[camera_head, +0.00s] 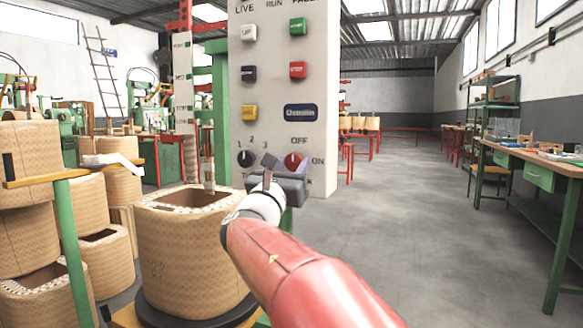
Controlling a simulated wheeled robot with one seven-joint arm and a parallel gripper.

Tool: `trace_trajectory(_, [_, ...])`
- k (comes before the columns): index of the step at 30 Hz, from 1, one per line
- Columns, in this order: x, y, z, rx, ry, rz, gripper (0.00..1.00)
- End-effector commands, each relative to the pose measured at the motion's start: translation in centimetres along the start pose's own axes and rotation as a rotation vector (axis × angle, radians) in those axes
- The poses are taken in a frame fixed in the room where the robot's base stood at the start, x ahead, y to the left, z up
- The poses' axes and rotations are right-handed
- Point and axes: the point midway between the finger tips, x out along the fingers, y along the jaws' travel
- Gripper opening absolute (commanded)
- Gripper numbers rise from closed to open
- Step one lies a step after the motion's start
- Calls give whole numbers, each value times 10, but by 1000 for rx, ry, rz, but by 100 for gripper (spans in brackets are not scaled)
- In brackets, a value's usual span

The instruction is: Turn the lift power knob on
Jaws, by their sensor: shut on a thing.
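One grey finger shows at the knob's left side, and the gripper body hides the knob's lower part. Which label the knob points to is too small to tell. A black selector knob (246,158) marked 1, 2, 3 sits just left of my gripper, apart from it.
Several push buttons, including a yellow one (249,112), sit above the knobs. A large wound coil (188,250) stands below the panel at left, close to my arm. More coils are stacked at far left. A workbench (545,165) stands at right; the floor between is clear.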

Motion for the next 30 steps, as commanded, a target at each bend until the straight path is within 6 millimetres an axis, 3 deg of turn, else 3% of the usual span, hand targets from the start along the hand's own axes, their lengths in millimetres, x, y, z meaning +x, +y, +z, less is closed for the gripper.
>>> trace_trajectory(11, [0,2,-2,194,0,-81,15])
trace_trajectory(30, [1,5,2,752,1,-312,15])
